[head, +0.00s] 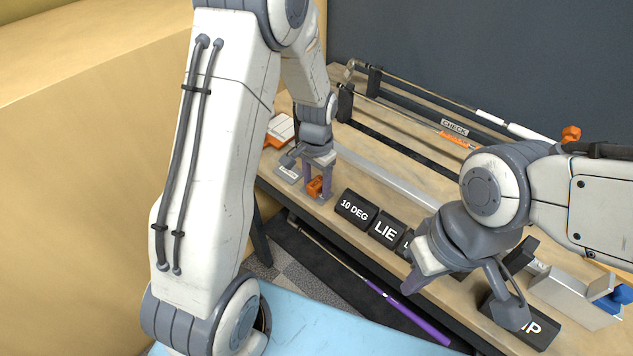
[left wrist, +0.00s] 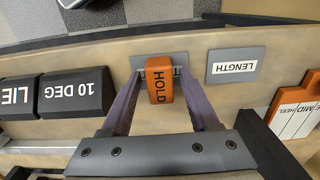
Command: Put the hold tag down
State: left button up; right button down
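The orange hold tag (head: 315,187), lettered HOLD, stands at the front edge of the bench. In the left wrist view the tag (left wrist: 160,82) overlaps a grey label plate (left wrist: 139,63) whose lettering is mostly hidden. My left gripper (head: 318,192) is down around the tag, with one purple finger on each side. In the left wrist view the gripper (left wrist: 159,76) shows a gap between each fingertip and the tag, so it is open. My right gripper (head: 410,284) hangs over the bench front at right; its opening is hidden.
A LENGTH plate (left wrist: 235,66) and an orange-white card (left wrist: 297,112) lie beside the tag. Black blocks marked 10 DEG (head: 355,208) and LIE (head: 386,230) stand along the bench front. Clubs rest at the back; a purple-gripped club (head: 365,285) lies below the bench.

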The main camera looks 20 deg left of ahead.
aim_at(317, 182)
pick_arm(q)
notch_tip(317, 182, up, 12)
jog(key=s+d+r+m, duration=0.2)
jog(key=s+d+r, duration=0.1)
jog(key=s+d, duration=0.8)
jog(key=s+d+m+h, duration=0.1)
jog(key=s+d, duration=0.2)
jog(key=s, duration=0.9)
jog(key=shift+s+d, duration=0.2)
jog(key=shift+s, duration=0.2)
